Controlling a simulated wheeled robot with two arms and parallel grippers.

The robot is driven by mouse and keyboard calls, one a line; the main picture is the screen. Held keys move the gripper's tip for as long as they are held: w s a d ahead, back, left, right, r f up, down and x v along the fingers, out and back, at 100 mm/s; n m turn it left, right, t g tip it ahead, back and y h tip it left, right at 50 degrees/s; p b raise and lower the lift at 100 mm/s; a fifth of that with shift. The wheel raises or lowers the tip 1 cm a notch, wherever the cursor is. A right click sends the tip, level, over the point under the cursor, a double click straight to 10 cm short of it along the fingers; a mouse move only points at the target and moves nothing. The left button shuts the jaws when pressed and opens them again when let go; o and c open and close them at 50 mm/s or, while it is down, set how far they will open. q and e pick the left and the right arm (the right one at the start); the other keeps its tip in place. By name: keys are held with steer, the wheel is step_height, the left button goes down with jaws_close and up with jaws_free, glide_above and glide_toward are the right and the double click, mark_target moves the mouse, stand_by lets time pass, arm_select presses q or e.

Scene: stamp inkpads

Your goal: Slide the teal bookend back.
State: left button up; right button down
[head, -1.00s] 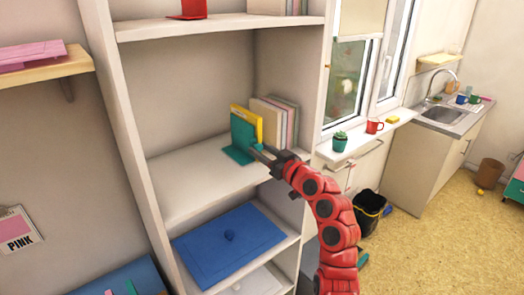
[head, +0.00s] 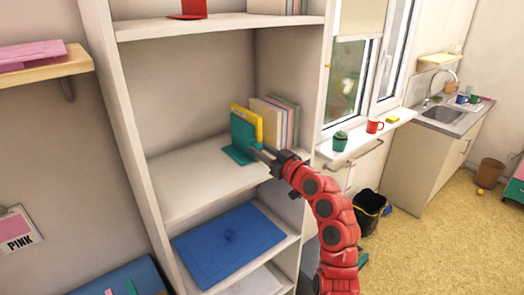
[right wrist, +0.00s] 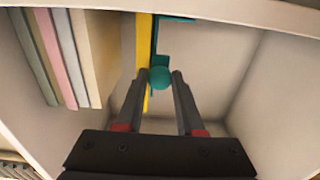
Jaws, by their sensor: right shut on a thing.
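The teal bookend (head: 241,137) stands upright on the middle shelf, its base flat on the board. A yellow book (head: 250,118) stands right beside it. My right gripper (head: 259,151) reaches in from the right at the shelf front. In the right wrist view its fingers (right wrist: 161,78) are shut on a round teal knob (right wrist: 161,78) of the bookend (right wrist: 160,48), close to the yellow book (right wrist: 143,52). The lower part of the bookend is partly hidden by the fingers. My left gripper is not in the head view.
More books (head: 278,118) stand right of the yellow one, against the shelf's right wall. The middle shelf board (head: 195,188) is bare to the left. A red bookend (head: 193,8) stands on the shelf above.

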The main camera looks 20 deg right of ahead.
stand_by(0.5)
steer(key=s+a, duration=0.1)
steer(key=a, duration=0.3)
steer(key=s+a+b, duration=0.1)
steer(key=a, duration=0.2)
steer(key=s+a+b, duration=0.1)
steer(key=s+a, duration=0.1)
steer(key=a, duration=0.2)
steer(key=shift+s+a, duration=0.1)
steer(key=shift+a, duration=0.2)
steer(key=c, duration=0.5)
jaws_free()
steer(key=shift+c, duration=0.2)
